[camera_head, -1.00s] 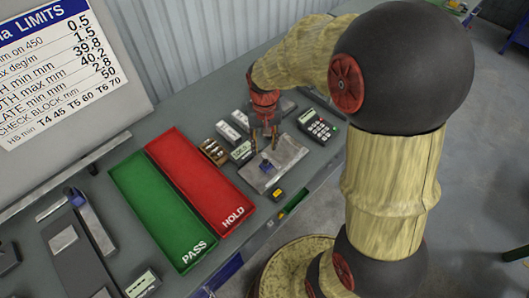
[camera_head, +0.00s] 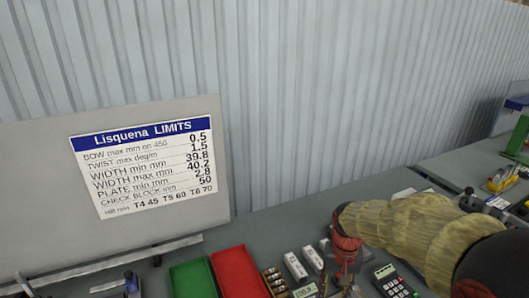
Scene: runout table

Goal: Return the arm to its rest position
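My arm comes in from the lower right of the head view, in a pale yellow cover with dark joints. It ends in a red wrist with my gripper (camera_head: 345,277) pointing down over the table at the bottom edge. The fingers are small and dark against the items behind them, so I cannot tell whether they are open or shut, or whether they hold anything.
The table (camera_head: 290,222) carries a green tray (camera_head: 192,280), a red tray (camera_head: 238,272), white boxes (camera_head: 295,265), a small display unit (camera_head: 305,291) and a calculator-like device (camera_head: 392,283). A limits board (camera_head: 150,165) stands behind, before a corrugated wall (camera_head: 340,90).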

